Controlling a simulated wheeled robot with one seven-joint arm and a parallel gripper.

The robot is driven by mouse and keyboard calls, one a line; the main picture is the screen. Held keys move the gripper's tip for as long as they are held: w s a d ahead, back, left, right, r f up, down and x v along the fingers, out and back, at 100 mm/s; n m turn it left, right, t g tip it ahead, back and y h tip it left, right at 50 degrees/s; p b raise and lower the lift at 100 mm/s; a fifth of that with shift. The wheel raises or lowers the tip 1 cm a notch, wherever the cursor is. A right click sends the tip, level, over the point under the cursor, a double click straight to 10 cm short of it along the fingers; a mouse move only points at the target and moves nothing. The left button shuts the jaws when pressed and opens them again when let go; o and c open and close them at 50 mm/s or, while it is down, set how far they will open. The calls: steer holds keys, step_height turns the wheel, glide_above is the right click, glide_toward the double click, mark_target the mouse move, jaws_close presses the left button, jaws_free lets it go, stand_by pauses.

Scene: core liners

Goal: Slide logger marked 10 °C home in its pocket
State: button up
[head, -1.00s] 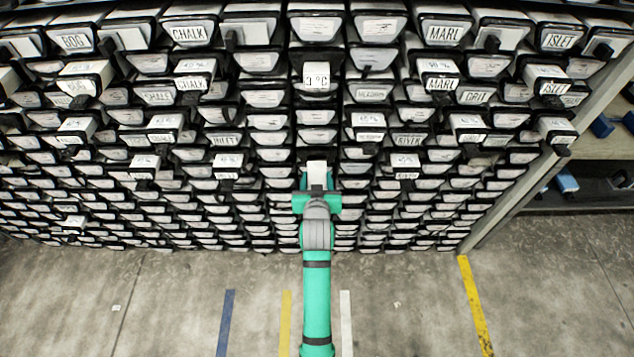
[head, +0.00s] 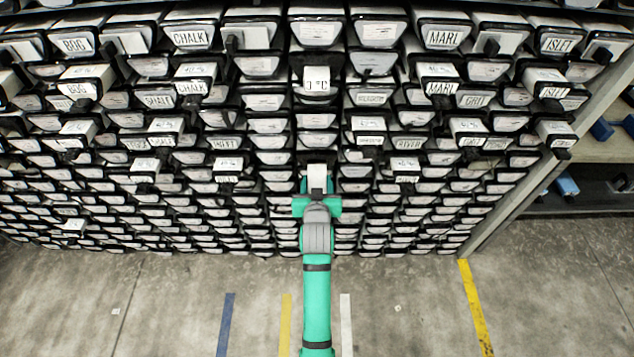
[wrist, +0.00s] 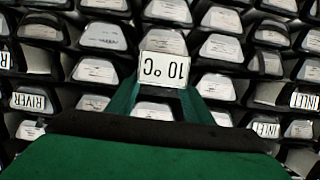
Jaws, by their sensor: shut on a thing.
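The logger marked 10 °C (wrist: 164,68) is a white block whose label shows upside down in the wrist view. My gripper (wrist: 155,97) is shut on it, with the green fingers on either side. In the head view the logger (head: 317,177) shows as a white block at the tip of my gripper (head: 317,198), against the middle column of the rack face. The fingers and the logger hide its pocket, and I cannot tell how deep it sits.
The rack (head: 265,127) is a dense wall of black-framed pockets with white fronts. Several labelled blocks stick out around, including one marked with a °C label (head: 316,80) higher in the same column. Shelving (head: 590,150) stands at the right. The floor (head: 420,305) in front is clear.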

mark_target(317, 168)
steer(key=shift+w, duration=2.7)
stand_by(0.4)
steer(key=o, duration=1.3)
steer(key=shift+s, duration=0.15)
steer(key=v, duration=1)
steer(key=shift+s+r, duration=0.2)
steer(key=shift+r, duration=0.05)
steer(key=shift+c, duration=0.4)
